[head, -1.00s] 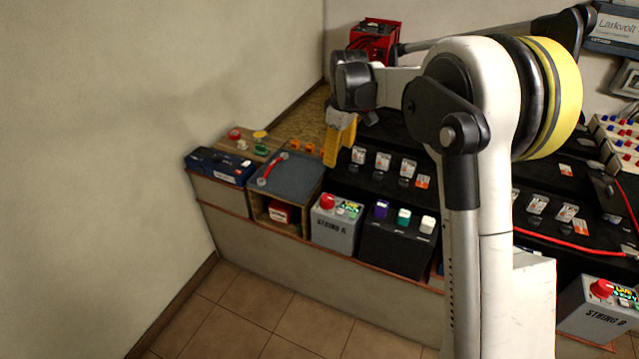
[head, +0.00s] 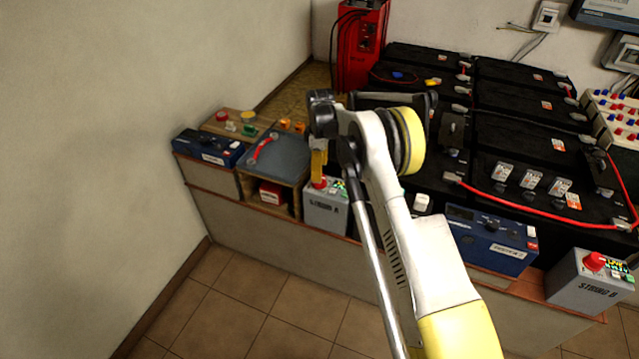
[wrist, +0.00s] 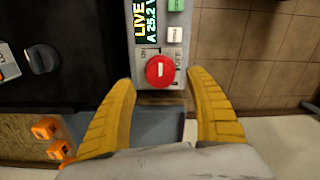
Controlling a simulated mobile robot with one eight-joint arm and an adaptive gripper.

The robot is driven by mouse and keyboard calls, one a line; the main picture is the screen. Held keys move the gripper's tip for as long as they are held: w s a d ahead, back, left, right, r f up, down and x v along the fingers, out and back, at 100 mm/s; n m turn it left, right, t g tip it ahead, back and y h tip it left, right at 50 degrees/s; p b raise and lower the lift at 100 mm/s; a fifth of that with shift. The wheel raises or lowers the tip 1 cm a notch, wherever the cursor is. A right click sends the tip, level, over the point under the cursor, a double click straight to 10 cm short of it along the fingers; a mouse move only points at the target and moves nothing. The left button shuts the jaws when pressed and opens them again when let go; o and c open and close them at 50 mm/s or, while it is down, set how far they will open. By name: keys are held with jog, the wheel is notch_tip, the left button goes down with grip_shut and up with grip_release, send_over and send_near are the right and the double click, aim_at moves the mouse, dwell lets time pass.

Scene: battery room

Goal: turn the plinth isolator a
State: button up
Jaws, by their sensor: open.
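The plinth isolator a is a grey box (head: 327,215) marked "STRING A" on the front ledge in the head view. In the wrist view its red round knob (wrist: 160,71) has a pale mark running up and down, with small ON and OFF lettering beside it and a lit "LIVE" display (wrist: 145,25) above. My gripper (head: 319,168) is over the box in the head view and partly hides the knob. In the wrist view my open yellow fingers (wrist: 163,100) stand on both sides, just short of the knob, with nothing between them.
To the right are a blue unit (head: 490,240) and a similar "STRING B" box (head: 592,280). Black batteries (head: 520,140) fill the space behind. The tiled floor in front is clear.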

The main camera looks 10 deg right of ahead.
notch_tip(320, 180, down, 5)
jog(key=shift+r+b, duration=0.1)
jog(key=shift+b, duration=0.65)
jog(key=c, duration=1.2)
